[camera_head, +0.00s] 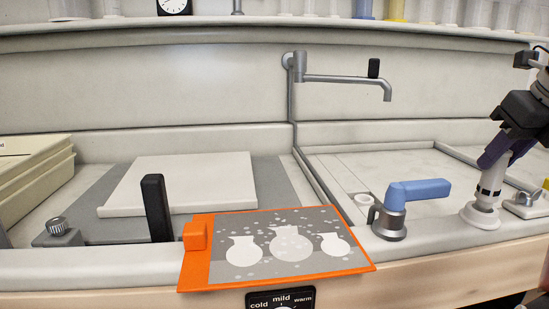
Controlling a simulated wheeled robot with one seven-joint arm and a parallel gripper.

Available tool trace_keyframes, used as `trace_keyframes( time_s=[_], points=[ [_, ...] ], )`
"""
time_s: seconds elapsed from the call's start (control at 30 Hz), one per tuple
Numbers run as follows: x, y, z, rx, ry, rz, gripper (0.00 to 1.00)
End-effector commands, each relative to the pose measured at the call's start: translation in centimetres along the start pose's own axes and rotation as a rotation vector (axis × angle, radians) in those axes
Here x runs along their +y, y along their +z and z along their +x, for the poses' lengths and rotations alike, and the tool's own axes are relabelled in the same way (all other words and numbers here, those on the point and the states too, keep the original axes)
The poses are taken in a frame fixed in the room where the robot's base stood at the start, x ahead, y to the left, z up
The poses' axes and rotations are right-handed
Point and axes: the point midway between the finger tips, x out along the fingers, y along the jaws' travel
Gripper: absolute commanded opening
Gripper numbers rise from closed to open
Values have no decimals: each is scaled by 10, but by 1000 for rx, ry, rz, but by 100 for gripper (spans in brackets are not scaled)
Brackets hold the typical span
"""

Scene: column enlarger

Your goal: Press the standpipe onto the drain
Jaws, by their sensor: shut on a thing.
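The standpipe (490,182) looks like a pale, upright tube with dark bands and a wide flared base, at the right in the head view. My gripper (496,155) is shut on its upper end, coming down from the upper right. The flared base is low over the right part of the sink counter. I cannot tell whether it touches the surface. The drain is not clearly visible; it may be hidden under the base.
A valve with a blue lever (418,190) and a small white cup-like fitting (364,201) stand left of the standpipe. A metal fitting (526,204) is close on its right. A swivel tap (345,79) hangs behind. An orange-framed board (280,246) lies in front.

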Motion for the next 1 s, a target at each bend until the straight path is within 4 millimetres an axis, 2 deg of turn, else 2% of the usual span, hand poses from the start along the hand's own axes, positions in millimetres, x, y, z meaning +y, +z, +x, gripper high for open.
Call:
trace_keyframes(
  time_s=[0.7, 1.0],
  points=[
    [0, 18, -31, 0, 0, 0, 0],
    [0, 19, -35, 0, 0, 0, 0]
  ],
)
